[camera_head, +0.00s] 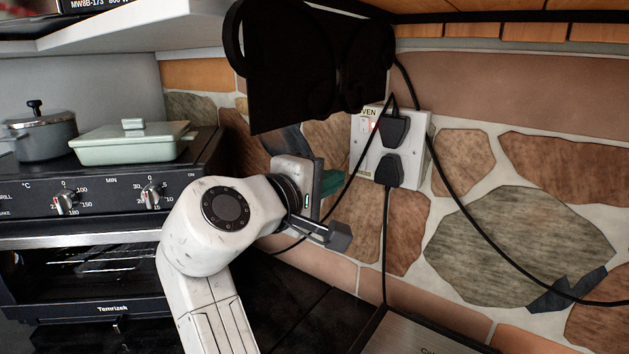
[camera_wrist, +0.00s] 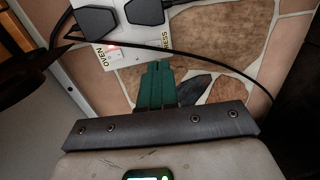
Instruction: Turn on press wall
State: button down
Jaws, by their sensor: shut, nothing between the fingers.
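The white wall socket plate (camera_head: 413,165) is on the stone wall with two black plugs in it, an upper plug (camera_head: 396,131) and a lower plug (camera_head: 388,171). In the wrist view the plate (camera_wrist: 127,42) shows a label reading "OVEN" beside a red-lit switch (camera_wrist: 112,48), and a yellow label (camera_wrist: 165,40) that seems to read "PRESS". The state of the switch by that label is too small to tell. My gripper (camera_wrist: 160,67) has green fingers shut and empty, pointing toward the plate's edge. In the head view my gripper (camera_head: 331,183) is left of the plate, apart from it.
Black cables hang from the plugs, and one crosses in front of the plate near my fingers. A dark object (camera_head: 310,65) hangs above the gripper. An oven (camera_head: 100,260) with a grey pot (camera_head: 40,135) and a green dish (camera_head: 130,143) on top stands at left.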

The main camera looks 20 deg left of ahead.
aim_at(362, 168)
jog(key=p+x, duration=0.1)
jog(key=x, duration=0.6)
jog(key=shift+w, duration=0.1)
jog(key=shift+w+d+f+t+b, duration=0.3)
jog(key=shift+f+t+b, duration=0.15)
jog(key=shift+b, duration=0.4)
jog(key=shift+f+t+h+b, duration=0.1)
jog(key=shift+t+h+b, duration=0.2)
jog(key=shift+b, duration=0.6)
jog(key=shift+w+a+r, duration=0.1)
jog(key=shift+r, duration=0.3)
jog(key=shift+p, duration=0.3)
